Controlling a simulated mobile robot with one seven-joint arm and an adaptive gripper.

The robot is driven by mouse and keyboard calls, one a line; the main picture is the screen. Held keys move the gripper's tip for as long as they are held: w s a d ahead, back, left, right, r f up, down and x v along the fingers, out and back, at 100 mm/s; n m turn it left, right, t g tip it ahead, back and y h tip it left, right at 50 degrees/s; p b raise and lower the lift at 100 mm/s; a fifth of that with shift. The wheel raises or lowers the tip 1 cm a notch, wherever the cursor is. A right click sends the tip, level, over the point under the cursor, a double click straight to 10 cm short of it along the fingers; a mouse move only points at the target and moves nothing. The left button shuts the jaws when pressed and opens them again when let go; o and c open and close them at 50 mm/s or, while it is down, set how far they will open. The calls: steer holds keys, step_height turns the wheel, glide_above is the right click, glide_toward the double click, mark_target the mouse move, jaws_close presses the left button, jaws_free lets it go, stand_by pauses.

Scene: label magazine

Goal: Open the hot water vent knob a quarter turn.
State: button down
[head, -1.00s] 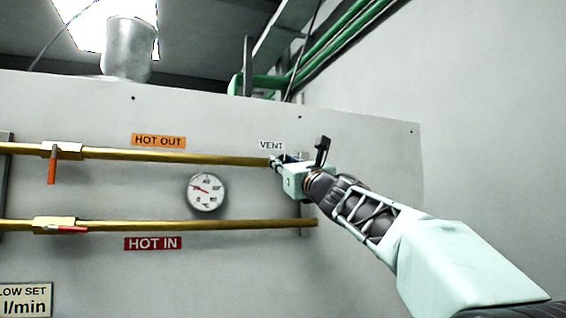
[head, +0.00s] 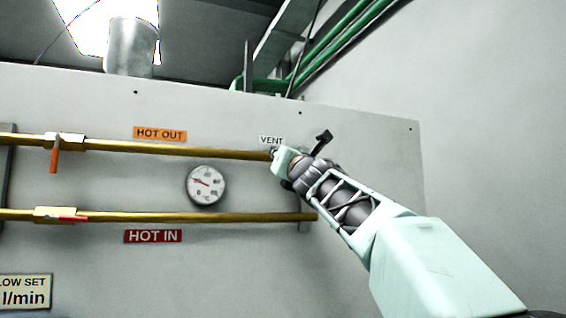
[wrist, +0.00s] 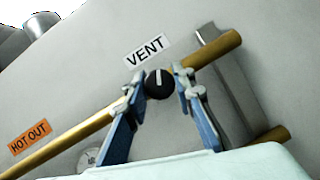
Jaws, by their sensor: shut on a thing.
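The vent knob (wrist: 159,84) is round and black with a white pointer line. In the wrist view it sits at the upper brass pipe (wrist: 72,142), just below the white VENT label (wrist: 147,50). The line stands nearly upright in that picture. My gripper (wrist: 162,82) is shut on the knob, with one blue-grey finger on each side. In the head view my gripper (head: 273,153) is at the right end of the upper pipe (head: 190,150), under the VENT label (head: 271,140). The knob is hidden there by my gripper.
A dial gauge (head: 206,185) hangs below the upper pipe. A lower brass pipe (head: 190,216) runs beneath it. An orange-handled valve (head: 55,158) and a red-handled one (head: 68,217) are at left. The panel right of my arm is clear.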

steer(key=m+h, duration=0.2)
steer(key=m, duration=0.3)
steer(key=m+h+p, duration=0.1)
steer(key=m, duration=0.1)
steer(key=shift+r+g+h, duration=0.15)
steer(key=shift+g+h, duration=0.15)
steer(key=shift+g, duration=0.1)
steer(key=m+g+h+p, duration=0.1)
steer(key=m+p, duration=0.1)
steer(key=m, duration=0.2)
steer(key=shift+m+g+p, duration=0.3)
steer(key=shift+m+p, duration=0.2)
steer(key=shift+m, duration=0.4)
steer(key=c, duration=1.6)
jaws_free()
steer(key=shift+s, duration=0.1)
steer(key=s+f, duration=0.1)
steer(key=s, duration=0.6)
steer(key=shift+s, duration=0.2)
